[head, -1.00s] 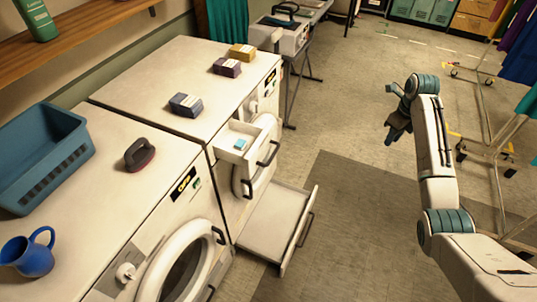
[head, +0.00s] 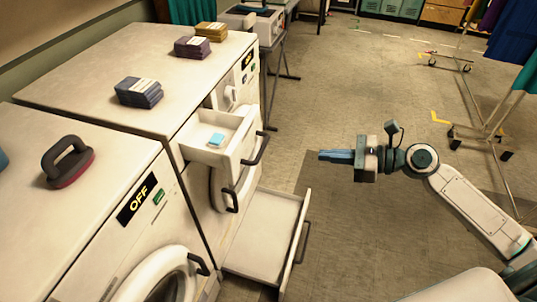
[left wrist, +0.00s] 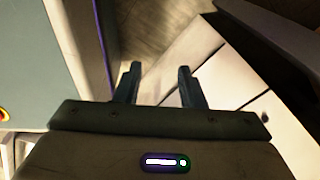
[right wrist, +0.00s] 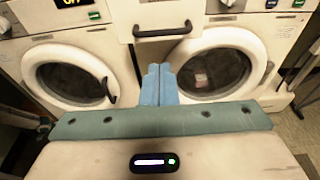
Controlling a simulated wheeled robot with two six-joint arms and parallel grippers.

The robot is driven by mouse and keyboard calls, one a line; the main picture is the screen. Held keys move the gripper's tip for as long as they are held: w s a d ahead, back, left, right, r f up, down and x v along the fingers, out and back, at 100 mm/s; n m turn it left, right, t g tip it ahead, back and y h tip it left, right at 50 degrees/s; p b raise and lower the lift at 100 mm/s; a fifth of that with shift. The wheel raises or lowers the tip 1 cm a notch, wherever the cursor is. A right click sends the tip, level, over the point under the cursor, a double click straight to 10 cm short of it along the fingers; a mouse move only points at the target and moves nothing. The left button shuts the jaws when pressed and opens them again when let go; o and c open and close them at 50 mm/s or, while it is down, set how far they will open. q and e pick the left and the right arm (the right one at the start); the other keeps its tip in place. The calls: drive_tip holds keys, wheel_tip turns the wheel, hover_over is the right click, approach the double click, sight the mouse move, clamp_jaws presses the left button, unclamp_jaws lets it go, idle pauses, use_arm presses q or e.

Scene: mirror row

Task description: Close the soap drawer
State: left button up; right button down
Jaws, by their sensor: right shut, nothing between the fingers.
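The soap drawer (head: 211,143) is pulled out from the upper front of the farther white machine, with a dark bar handle (head: 257,150) and a light blue block (head: 216,139) inside. In the right wrist view its front and handle (right wrist: 162,31) show at the top centre. My right gripper (head: 328,156) is shut and empty, pointing left toward the machines, with a clear gap between it and the drawer handle. Its fingers also show in the right wrist view (right wrist: 159,84). My left gripper (left wrist: 157,84) shows only in the left wrist view, its fingers apart with nothing between them.
A low drawer (head: 268,238) is also out under the farther machine, jutting into the floor space. The nearer machine's round door (head: 170,278) is at the bottom. Clothes racks (head: 480,135) stand at right. The middle floor is clear.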

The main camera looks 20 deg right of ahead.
drive_tip(key=p+x, duration=0.3)
drive_tip(key=x, duration=1)
drive_tip(key=shift+w+a, duration=0.2)
drive_tip(key=shift+a, duration=0.15)
